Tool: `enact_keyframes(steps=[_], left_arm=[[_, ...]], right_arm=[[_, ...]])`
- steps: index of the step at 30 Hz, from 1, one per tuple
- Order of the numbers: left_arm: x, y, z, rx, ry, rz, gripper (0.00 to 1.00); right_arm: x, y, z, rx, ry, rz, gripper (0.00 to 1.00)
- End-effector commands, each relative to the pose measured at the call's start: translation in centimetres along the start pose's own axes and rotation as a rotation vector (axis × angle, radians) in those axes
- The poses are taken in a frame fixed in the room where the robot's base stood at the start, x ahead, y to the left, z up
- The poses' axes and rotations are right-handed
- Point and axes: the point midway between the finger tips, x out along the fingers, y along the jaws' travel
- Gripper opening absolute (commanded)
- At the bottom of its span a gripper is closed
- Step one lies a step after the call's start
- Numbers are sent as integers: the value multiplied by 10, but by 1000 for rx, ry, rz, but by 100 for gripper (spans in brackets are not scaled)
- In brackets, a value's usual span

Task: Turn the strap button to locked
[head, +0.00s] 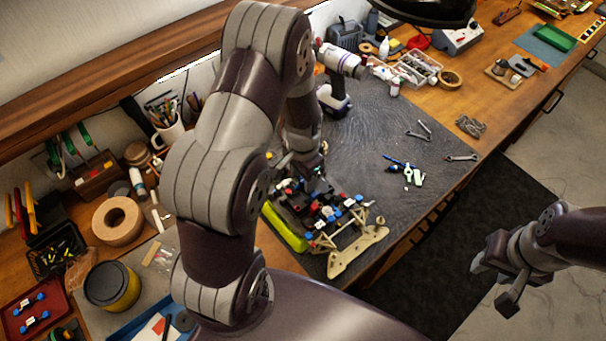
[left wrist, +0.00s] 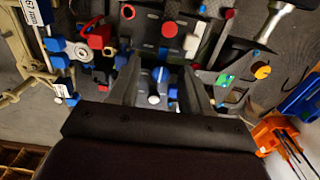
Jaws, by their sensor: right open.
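The RC car chassis (head: 293,196), dark with red, blue and white parts, lies on the grey mat. In the left wrist view, a small round blue knob (left wrist: 160,74) with a pale line across it sits on the dark chassis plate (left wrist: 146,32); it looks like the strap button. Its lock marking is unreadable. My left gripper (left wrist: 161,70) points down at the chassis, its fingers apart on either side of the knob with gaps visible. In the head view my left gripper (head: 312,168) is partly hidden by its arm. My right gripper (head: 497,284) is open and empty over the floor.
A drill (head: 336,98) stands on the mat behind the chassis. Small tools and a blue-and-green item (head: 408,172) lie to its right. A tan frame piece (head: 357,252) is at the chassis front.

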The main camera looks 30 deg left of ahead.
Motion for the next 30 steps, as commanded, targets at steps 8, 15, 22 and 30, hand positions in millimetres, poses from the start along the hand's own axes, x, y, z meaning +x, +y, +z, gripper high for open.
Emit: enact_keyframes(steps=[8, 15, 22, 30], left_arm=[[-9, 0, -1, 0, 2, -1, 48], [-71, 0, -1, 0, 7, -4, 48], [-117, 0, 0, 0, 2, -1, 48], [-127, 1, 0, 0, -1, 0, 48]], right_arm=[[4, 0, 0, 0, 0, 0, 43], [20, 0, 2, 0, 0, 0, 43], [28, 0, 3, 0, 0, 0, 43], [28, 0, 3, 0, 0, 0, 43]])
